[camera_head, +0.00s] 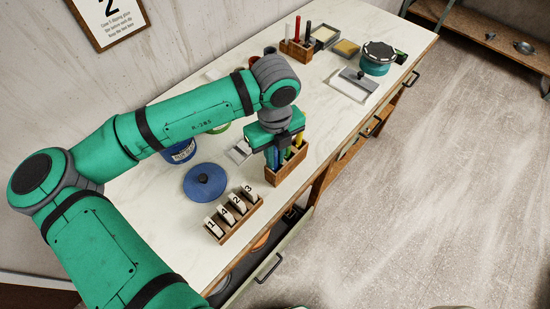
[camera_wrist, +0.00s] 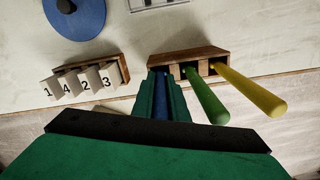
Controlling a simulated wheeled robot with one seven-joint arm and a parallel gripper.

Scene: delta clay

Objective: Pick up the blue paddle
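A wooden holder (camera_head: 272,178) stands near the front edge of the counter and also shows in the wrist view (camera_wrist: 190,58). The blue paddle (camera_wrist: 161,97) is in its left slot, with its handle between my fingers. Green (camera_wrist: 208,97) and yellow (camera_wrist: 250,91) handles stand in the slots to the right. My gripper (camera_wrist: 162,84) points down over the left end of the holder. Its two fingers flank the blue handle with no clear gap, so it looks shut on it. The lower part of the blue paddle is hidden in the holder.
Left of the holder are a wooden rack of numbered tags (camera_head: 235,217), a blue lid (camera_head: 205,182) and a blue jar (camera_head: 181,152). An open drawer (camera_head: 262,264) juts out below the counter (camera_head: 335,117). A teal pot (camera_head: 376,64) stands farther right.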

